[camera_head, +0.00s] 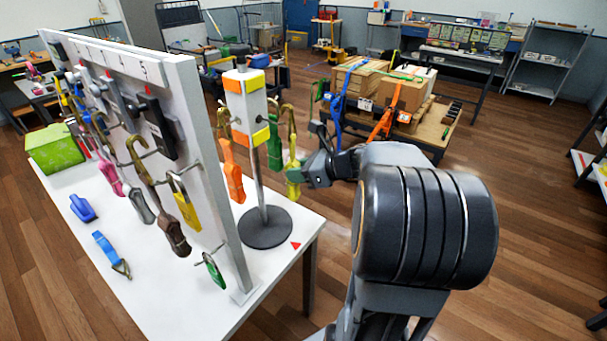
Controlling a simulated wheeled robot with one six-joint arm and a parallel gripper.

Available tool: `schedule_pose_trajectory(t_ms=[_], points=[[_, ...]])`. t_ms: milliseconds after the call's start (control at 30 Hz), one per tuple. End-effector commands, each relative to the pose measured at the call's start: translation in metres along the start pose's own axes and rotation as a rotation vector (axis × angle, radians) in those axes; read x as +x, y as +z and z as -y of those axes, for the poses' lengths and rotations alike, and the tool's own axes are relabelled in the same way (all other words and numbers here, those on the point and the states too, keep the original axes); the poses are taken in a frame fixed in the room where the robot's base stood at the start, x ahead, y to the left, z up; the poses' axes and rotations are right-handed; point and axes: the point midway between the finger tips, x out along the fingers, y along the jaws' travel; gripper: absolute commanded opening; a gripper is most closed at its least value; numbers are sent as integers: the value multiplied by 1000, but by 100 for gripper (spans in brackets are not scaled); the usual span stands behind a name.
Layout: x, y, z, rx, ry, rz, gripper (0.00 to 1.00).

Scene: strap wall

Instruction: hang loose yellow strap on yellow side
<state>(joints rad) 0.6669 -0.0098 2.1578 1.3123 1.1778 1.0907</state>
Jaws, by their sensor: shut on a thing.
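A yellow strap (293,189) hangs upright with a brass-coloured hook (291,128) above it. My gripper (299,174) is at its upper body, right of the post, and appears shut on it. The sorting post (244,106) is a white block on a grey pole with a round dark base, with orange and yellow patches on its faces. An orange strap (234,172) hangs at its left and a green strap (274,148) at its right. The yellow strap's hook is close to the green strap; I cannot tell whether it touches a peg.
A white pegboard (205,130) with several hanging straps stands left on the white table (180,310). A blue strap (106,250) and a blue scoop-like piece (82,207) lie on the table, near a green box (55,150). A cart with cartons (405,92) stands behind my arm.

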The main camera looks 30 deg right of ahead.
Motion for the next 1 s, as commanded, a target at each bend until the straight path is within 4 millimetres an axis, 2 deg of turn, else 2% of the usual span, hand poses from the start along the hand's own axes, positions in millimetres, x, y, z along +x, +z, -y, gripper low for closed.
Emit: schedule_pose_trajectory(t_ms=[667,1000], points=[[39,13,11,-1,0,0,0],[52,8,14,1,0,1,0]])
